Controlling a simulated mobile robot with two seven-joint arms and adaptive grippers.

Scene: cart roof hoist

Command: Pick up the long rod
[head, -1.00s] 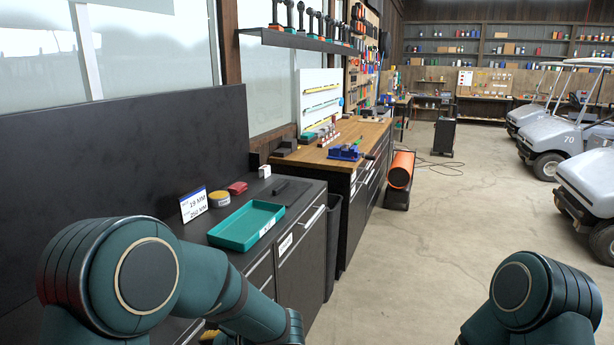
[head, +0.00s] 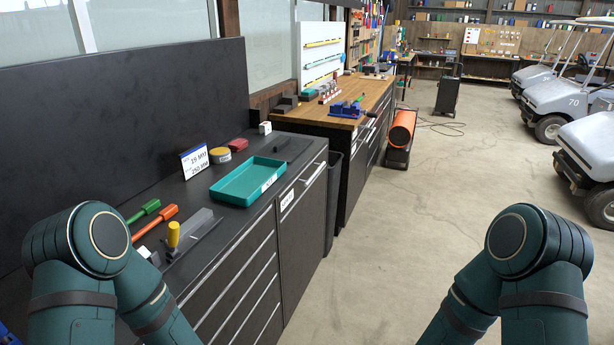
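No object can be identified for certain as the long rod. Long thin bars, a yellow one (head: 322,43) and a teal one (head: 318,63), lie across a white panel (head: 311,54) above the wooden bench. Nearer, a green-handled tool (head: 143,211) and an orange-handled tool (head: 156,222) lie on the black cabinet top, partly hidden by my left arm. A yellow-handled tool (head: 173,234) is beside them. Only the upper parts of my two arms show, at the lower left and lower right. Both grippers are out of view.
On the black cabinet (head: 285,185) are a teal tray (head: 243,183), a white sign (head: 195,161), a yellow round tin (head: 220,155) and a red item (head: 238,145). A blue vise (head: 345,110) is on the wooden bench. An orange heater (head: 402,128) stands beyond. Open floor (head: 400,220) lies right, near parked carts (head: 560,95).

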